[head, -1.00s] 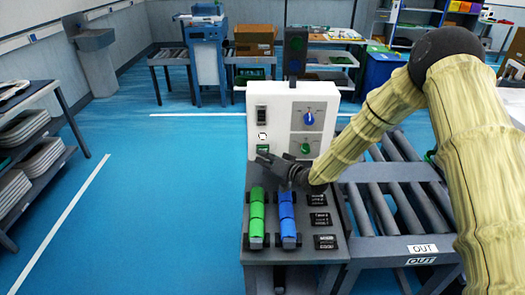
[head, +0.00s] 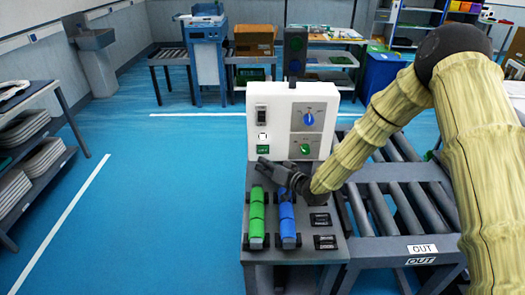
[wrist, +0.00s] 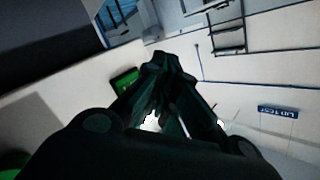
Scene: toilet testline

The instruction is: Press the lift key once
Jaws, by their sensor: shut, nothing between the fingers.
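A white control box (head: 283,98) stands at the back of a grey bench. Its left column has a black rocker switch (head: 262,111), a small black-and-white square (head: 263,136) and a green key-like patch (head: 263,149). I cannot read which one is the lift key. My gripper (head: 262,163) is shut and empty, just below the green patch and in front of the box. In the wrist view my shut fingertips (wrist: 160,62) point at the pale box face, with a green patch (wrist: 124,80) to their left. Contact cannot be told.
A blue knob (head: 309,119) and a green knob (head: 305,149) sit on the box's grey plate. A roller conveyor (head: 395,205) is at the right. Open blue floor lies to the left.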

